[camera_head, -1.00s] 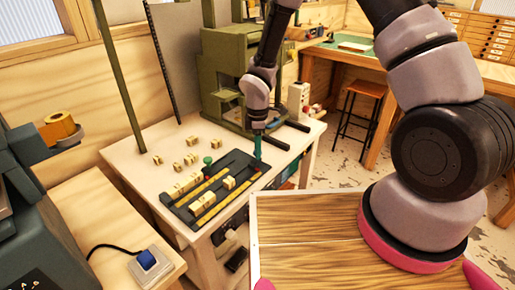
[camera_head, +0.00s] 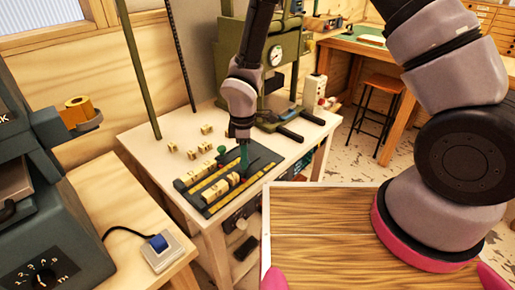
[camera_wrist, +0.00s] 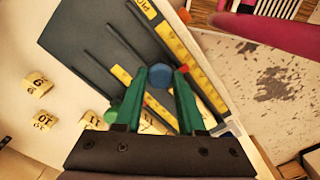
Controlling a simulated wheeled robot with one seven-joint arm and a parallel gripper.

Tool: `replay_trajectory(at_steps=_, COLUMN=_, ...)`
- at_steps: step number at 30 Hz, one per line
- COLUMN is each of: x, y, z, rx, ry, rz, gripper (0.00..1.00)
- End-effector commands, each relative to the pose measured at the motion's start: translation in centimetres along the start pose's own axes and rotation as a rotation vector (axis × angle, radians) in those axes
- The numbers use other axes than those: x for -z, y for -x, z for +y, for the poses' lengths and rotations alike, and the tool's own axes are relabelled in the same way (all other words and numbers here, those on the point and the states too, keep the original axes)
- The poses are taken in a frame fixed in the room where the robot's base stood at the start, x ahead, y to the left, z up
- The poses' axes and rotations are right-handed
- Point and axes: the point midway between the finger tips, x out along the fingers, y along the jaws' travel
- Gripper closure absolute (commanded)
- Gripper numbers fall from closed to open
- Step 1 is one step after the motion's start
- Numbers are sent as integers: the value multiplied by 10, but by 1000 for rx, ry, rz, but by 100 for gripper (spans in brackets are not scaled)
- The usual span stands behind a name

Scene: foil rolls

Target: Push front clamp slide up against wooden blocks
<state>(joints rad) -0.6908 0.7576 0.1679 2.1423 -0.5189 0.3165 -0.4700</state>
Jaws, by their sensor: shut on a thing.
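The black tray (camera_head: 262,159) with yellow ruler strips lies on the pale bench. Wooden blocks stand in it in two rows, the back row (camera_head: 213,173) and the front row (camera_head: 215,191). A round blue knob (camera_wrist: 159,77), seemingly the front clamp slide's, sits between the green fingers in the wrist view. My gripper (camera_head: 244,167) is shut on this knob, low over the tray, just right of the front-row end block (camera_head: 233,179). Whether the slide touches that block is hidden. A green knob (camera_head: 221,150) stands at the tray's back side.
Loose numbered blocks (camera_head: 191,153) lie on the bench behind the tray; some show at left in the wrist view (camera_wrist: 38,84). A green machine (camera_head: 290,60) stands behind. A switch box (camera_head: 160,249) sits on the nearer left bench.

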Motion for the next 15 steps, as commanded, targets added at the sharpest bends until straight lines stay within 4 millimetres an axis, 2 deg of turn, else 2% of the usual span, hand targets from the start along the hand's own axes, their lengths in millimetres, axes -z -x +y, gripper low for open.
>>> replay_trajectory(at_steps=6, x=16, y=1, z=-15, rx=-1, ry=1, rz=2, gripper=100)
replay_trajectory(at_steps=15, x=18, y=1, z=-17, rx=-1, ry=0, rz=2, gripper=100)
